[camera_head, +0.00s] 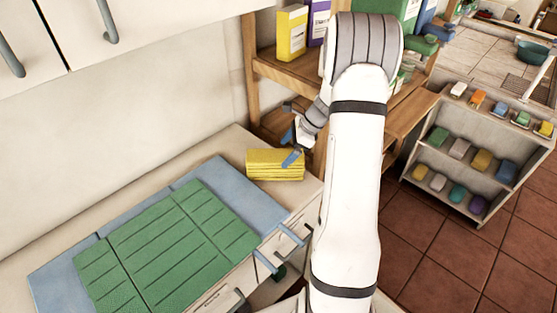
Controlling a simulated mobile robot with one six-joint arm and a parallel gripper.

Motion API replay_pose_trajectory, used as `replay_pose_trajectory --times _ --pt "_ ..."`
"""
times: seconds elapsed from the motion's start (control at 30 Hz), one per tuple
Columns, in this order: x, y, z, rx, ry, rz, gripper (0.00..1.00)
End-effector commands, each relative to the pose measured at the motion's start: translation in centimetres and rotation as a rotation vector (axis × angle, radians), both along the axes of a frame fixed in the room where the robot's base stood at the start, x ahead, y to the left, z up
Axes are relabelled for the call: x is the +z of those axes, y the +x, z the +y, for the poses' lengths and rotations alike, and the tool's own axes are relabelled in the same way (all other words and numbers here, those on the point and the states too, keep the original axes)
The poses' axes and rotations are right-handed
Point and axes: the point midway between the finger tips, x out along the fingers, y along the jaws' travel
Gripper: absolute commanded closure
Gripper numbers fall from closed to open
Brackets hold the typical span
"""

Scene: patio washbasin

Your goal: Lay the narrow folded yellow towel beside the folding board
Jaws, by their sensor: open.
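The folded yellow towel (268,166) is a narrow, layered stack at the right end of the counter. It appears to rest on the counter beyond the upper right corner of the blue folding board (262,207), with a small gap between them. A green striped cloth (165,240) lies spread over the board. My gripper (291,146) is open at the towel's right side. One blue fingertip overlaps the towel in the picture; I cannot tell whether it touches. Part of the gripper is hidden behind my arm.
The counter (232,152) has a bare strip along the wall. A wooden shelf (285,65) with a yellow box (291,33) stands behind the towel. Cupboard doors (130,25) hang at upper left. A grey shelf unit (470,160) with coloured items stands at right.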

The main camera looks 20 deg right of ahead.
Motion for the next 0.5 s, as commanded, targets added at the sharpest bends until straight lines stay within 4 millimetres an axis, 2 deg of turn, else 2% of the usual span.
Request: replay_pose_trajectory --times 0.1,0.3,0.4,0.5 --pt "2.1 -0.5 -1.5 -0.002 -0.003 -0.005 0.14" --pt "4.7 -1.1 -2.9 -0.001 -0.001 -0.003 0.14" --pt "5.4 -1.3 -3.2 0.002 -0.002 -0.003 0.14" --pt "6.4 -1.7 -2.5 0.043 -0.023 -0.016 0.14"
